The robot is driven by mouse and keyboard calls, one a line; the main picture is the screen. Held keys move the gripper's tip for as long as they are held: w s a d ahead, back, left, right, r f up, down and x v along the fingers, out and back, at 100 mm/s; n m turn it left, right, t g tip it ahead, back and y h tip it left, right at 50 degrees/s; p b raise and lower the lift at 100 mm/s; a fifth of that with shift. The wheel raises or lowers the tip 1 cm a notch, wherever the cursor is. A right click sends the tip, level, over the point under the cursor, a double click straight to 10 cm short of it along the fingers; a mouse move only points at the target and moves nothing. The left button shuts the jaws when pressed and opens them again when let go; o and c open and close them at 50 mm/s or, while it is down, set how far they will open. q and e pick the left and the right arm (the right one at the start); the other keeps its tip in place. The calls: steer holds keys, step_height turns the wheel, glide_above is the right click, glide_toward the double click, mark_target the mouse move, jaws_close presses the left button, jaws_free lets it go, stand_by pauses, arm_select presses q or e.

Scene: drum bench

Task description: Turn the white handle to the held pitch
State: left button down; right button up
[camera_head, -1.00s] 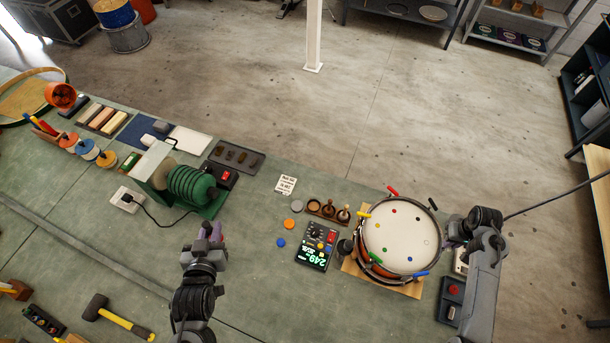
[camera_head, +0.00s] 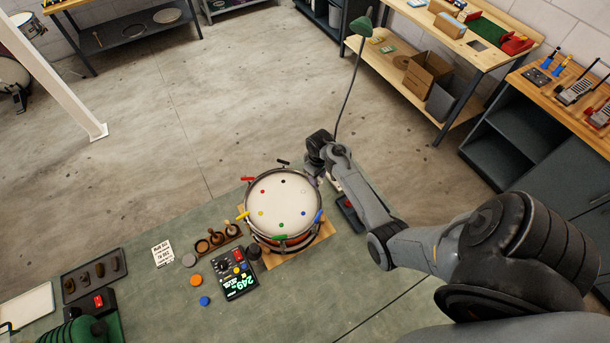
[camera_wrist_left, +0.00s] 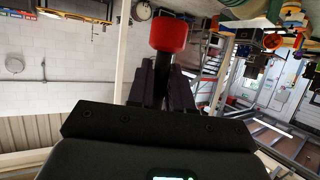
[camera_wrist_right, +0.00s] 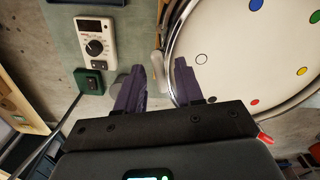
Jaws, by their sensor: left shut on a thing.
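The drum (camera_head: 285,205) has a pale head with coloured dots and coloured handles around its rim. My right gripper (camera_head: 318,172) is at the drum's right edge; its fingers are partly hidden in the head view. In the right wrist view, the right gripper (camera_wrist_right: 158,72) is open, with a gap between its dark fingers. A whitish handle (camera_wrist_right: 155,64) shows at that gap beside the metal rim; I cannot tell whether a finger touches it. My left gripper (camera_wrist_left: 165,75) is shut on a dark-stemmed tool with a red head (camera_wrist_left: 168,34). It is outside the head view.
A black meter with a green display (camera_head: 235,273) stands left of the drum, near a small holder of round items (camera_head: 217,238).

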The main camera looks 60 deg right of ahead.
steer(key=shift+r, duration=0.1)
step_height(320, 180, up, 7)
steer(key=shift+r+b, duration=0.1)
steer(key=shift+b, duration=0.5)
steer(key=shift+s+a+r, duration=0.1)
stand_by(0.5)
